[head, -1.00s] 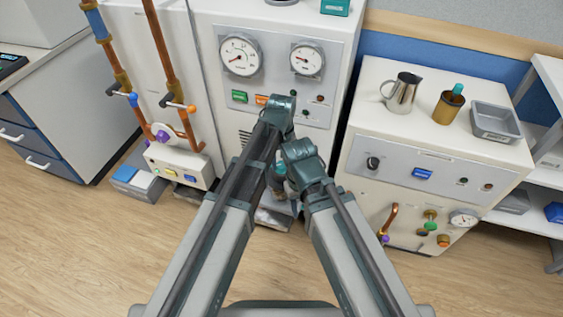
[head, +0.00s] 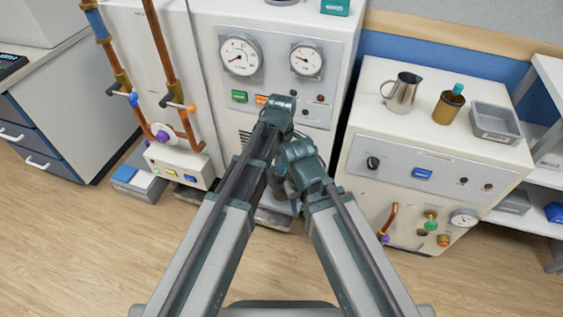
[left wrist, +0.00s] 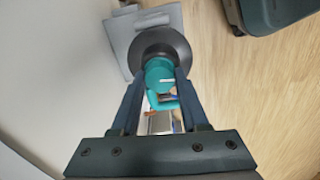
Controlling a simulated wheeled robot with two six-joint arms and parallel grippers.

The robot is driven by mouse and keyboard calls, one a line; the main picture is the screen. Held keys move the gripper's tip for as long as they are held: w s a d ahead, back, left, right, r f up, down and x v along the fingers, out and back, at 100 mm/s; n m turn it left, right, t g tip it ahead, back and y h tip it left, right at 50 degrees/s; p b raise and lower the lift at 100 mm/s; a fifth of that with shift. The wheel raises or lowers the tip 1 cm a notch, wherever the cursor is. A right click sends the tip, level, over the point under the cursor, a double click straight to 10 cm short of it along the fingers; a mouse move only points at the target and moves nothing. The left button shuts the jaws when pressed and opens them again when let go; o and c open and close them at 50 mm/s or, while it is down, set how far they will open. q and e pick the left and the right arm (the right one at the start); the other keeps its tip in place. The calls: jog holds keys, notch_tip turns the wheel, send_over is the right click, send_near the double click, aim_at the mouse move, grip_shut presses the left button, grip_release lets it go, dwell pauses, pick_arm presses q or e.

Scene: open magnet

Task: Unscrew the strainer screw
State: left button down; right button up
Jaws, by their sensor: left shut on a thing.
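The teal knob (left wrist: 158,73), which looks like the strainer screw, shows in the left wrist view with a light mark on its face. It sits in front of a round dark grey collar (left wrist: 163,42). My left gripper (left wrist: 161,82) is shut on the teal knob, with one finger on each side of it. In the head view my left gripper (head: 278,187) is low before the front of the tall white machine, mostly covered by my arms. The screw cannot be made out there. My right gripper is hidden behind its own arm.
The tall white machine (head: 335,105) carries two gauges. Copper pipes (head: 158,45) stand at the left. Much of the wooden floor is clear.

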pick_arm(q)
jog(key=shift+n, duration=1.6)
jog(key=shift+c, duration=2)
grip_release()
notch_tip(320, 180, up, 14)
jog(key=p, duration=1.3)
jog(key=shift+p, duration=0.4)
jog(key=shift+f, duration=0.15)
